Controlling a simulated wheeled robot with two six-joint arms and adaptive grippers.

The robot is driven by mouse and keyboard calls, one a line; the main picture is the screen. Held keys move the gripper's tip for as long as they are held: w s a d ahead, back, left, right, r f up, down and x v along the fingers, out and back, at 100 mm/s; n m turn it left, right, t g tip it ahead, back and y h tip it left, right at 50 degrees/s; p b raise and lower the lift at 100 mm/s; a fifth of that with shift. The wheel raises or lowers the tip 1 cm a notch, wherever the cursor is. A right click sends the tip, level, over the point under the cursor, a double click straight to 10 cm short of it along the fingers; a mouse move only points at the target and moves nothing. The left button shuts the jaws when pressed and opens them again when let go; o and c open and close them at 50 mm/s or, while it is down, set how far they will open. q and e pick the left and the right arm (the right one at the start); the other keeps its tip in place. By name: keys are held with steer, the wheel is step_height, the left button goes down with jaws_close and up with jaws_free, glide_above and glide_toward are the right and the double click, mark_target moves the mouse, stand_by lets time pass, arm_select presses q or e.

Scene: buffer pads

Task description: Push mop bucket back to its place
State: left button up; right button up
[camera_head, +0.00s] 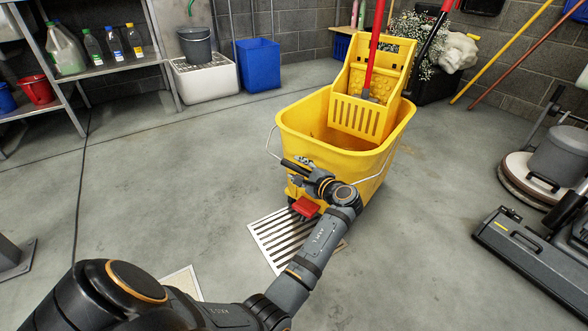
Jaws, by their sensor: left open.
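The yellow mop bucket (338,141) stands upright on the grey floor right of centre, with its wringer (372,85) on the far side of the rim. A red-handled mop stands in the wringer. My left gripper (297,171) is at the bucket's near left wall, open, with its dark fingers in front of the yellow side. I cannot tell whether the fingers touch the wall. A red part (305,207) shows low at the bucket's front. My forearm hides part of the bucket's lower front. My right gripper is out of view.
A metal floor grate (268,237) lies just in front of the bucket. A floor machine (530,258) and a round scrubber (530,178) stand at right. A blue bin (259,64) and white basin (204,83) stand at the back wall. Floor left of the bucket is clear.

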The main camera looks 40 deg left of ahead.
arm_select(q)
jaws_close()
stand_by(0.3)
steer(key=shift+w, duration=0.1)
